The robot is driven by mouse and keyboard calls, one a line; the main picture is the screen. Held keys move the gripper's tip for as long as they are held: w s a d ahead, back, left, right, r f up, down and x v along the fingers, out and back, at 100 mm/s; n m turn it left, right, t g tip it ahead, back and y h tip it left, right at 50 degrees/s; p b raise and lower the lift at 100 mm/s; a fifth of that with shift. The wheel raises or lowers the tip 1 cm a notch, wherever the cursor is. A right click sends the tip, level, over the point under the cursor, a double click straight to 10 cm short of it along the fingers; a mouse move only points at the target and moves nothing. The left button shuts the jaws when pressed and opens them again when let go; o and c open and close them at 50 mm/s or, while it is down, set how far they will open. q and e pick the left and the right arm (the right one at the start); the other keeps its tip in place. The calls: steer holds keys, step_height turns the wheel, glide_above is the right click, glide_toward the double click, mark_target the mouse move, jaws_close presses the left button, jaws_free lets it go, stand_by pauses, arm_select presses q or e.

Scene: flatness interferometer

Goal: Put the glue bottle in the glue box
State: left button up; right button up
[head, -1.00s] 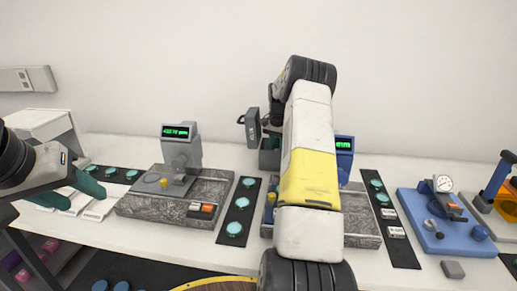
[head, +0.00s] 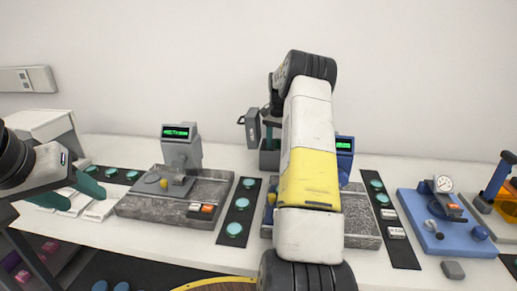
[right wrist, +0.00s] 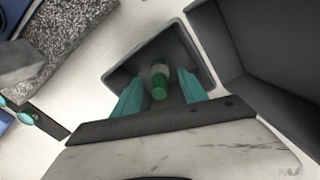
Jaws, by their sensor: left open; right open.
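The glue bottle (right wrist: 159,82), pale with a green end, is inside a grey open box (right wrist: 118,82) in the right wrist view. I take this to be the glue box; it also shows at the back of the bench in the head view (head: 269,161). My right gripper (right wrist: 160,90) is open, its teal fingers on either side of the bottle with gaps between. In the head view my right arm hides most of that gripper and the bottle is not visible. My left gripper (head: 74,193) is open and empty at the bench's left end.
Two granite-based instruments with green displays stand on the bench, the left one (head: 180,150) in full view. A dark strip with teal discs (head: 238,212) lies between them. A blue gauge stand (head: 445,218) is at right. A large dark grey bin-like shape (right wrist: 265,75) adjoins the box.

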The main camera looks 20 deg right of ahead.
step_height(320, 180, up, 8)
steer(key=shift+r, duration=0.1)
stand_by(0.4)
